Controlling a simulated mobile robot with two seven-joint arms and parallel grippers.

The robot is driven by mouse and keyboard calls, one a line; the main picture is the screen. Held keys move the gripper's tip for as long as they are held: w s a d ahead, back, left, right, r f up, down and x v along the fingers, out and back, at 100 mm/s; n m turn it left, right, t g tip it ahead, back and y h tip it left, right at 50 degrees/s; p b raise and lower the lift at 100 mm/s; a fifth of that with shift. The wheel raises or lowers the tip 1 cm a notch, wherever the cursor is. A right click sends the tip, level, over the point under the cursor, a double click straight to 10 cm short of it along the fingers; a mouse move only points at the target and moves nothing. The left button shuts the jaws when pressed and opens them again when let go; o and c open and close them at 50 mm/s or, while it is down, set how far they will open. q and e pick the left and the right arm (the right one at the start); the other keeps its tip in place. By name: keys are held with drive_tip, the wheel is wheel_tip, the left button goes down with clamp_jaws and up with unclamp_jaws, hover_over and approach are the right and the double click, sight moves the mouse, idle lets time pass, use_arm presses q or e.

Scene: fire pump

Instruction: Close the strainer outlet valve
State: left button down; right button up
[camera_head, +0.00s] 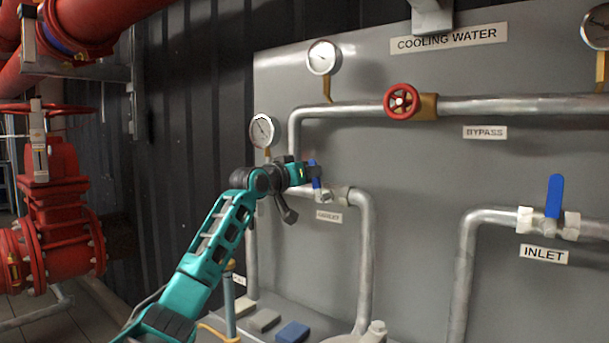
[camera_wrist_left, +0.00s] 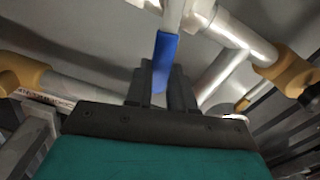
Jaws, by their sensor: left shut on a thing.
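The valve with a blue lever handle (camera_head: 315,180) sits on a silver pipe at the middle of the grey panel, above a small label whose text is too small to read surely. The handle stands upright in the head view. My left gripper (camera_head: 311,172) is at the handle, and its fingers are shut on it. In the left wrist view the blue handle (camera_wrist_left: 164,61) runs between the dark fingers of my left gripper (camera_wrist_left: 163,85). The fingers hide part of the handle. My right gripper is not in view.
To the right, an INLET valve has an upright blue lever (camera_head: 554,196). A red bypass handwheel (camera_head: 401,101) sits on the upper pipe. Gauges (camera_head: 264,131) stand near my left arm. Red pumpwork (camera_head: 60,230) is at the left. A blue block (camera_head: 293,331) lies below.

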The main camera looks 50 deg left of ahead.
use_arm(q)
drive_tip(key=shift+w+d+r+m, duration=0.15)
drive_tip(key=shift+d+m, duration=0.3)
drive_tip(key=shift+m, duration=0.25)
drive_tip(key=shift+w+d+m, duration=0.1)
drive_tip(key=shift+d+m, duration=0.3)
drive_tip(key=shift+m, duration=0.3)
drive_tip(key=c, duration=1)
unclamp_jaws()
drive_tip(key=shift+o, duration=0.2)
drive_tip(key=b+v, duration=0.4)
drive_tip(key=v, duration=0.8)
drive_tip(key=shift+s, duration=0.4)
drive_tip(key=shift+d, duration=0.15)
